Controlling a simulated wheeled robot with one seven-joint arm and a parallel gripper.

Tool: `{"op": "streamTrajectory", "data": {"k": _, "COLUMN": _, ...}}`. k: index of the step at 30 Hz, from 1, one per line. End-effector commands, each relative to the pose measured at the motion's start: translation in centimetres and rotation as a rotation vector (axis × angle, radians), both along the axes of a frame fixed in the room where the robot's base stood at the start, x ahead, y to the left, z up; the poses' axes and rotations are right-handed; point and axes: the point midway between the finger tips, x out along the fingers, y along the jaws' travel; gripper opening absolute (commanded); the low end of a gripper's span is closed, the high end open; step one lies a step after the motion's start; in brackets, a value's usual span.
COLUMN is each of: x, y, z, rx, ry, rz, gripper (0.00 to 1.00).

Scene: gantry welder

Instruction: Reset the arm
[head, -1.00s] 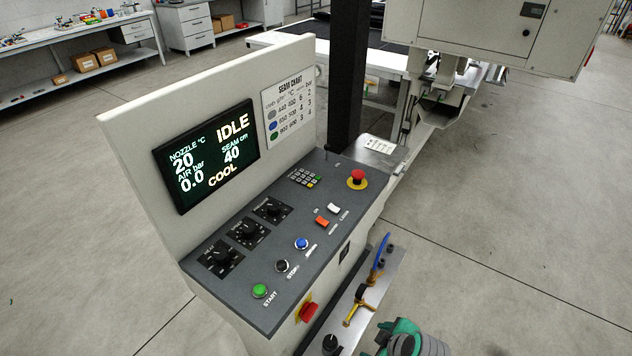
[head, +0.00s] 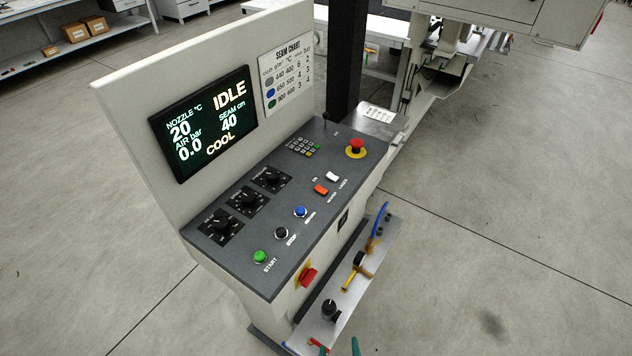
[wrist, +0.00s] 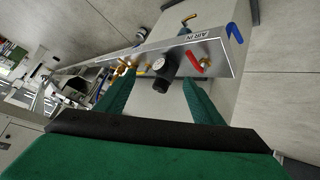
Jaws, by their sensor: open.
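My gripper (wrist: 157,84) shows in the wrist view as two dark green fingers, spread apart with nothing held between them. I cannot tell how far the fingers are from the knob.
The control console (head: 250,225) stands left of the plate; its screen (head: 203,122) reads IDLE, COOL, nozzle 20, air 0.0, seam 40. Open floor (head: 500,230) lies to the right. The welder (head: 440,75) stands behind.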

Motion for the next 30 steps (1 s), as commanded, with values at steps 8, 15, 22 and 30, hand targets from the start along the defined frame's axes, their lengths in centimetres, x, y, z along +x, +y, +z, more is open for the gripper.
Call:
{"op": "streamTrajectory", "data": {"k": 8, "x": -6.1, "y": 2.8, "z": 4.4, "rx": 0.105, "ry": -0.194, "rz": -0.084, "gripper": 0.61}}
{"op": "streamTrajectory", "data": {"k": 15, "x": -10.7, "y": 4.7, "z": 10.3, "rx": 0.234, "ry": -0.368, "rz": -0.104, "gripper": 0.61}}
{"op": "streamTrajectory", "data": {"k": 22, "x": -13.1, "y": 5.9, "z": 14.4, "rx": 0.329, "ry": -0.467, "rz": -0.09, "gripper": 0.61}}
{"op": "streamTrajectory", "data": {"k": 30, "x": -13.5, "y": 6.0, "z": 15.2, "rx": 0.349, "ry": -0.486, "rz": -0.088, "gripper": 0.61}}
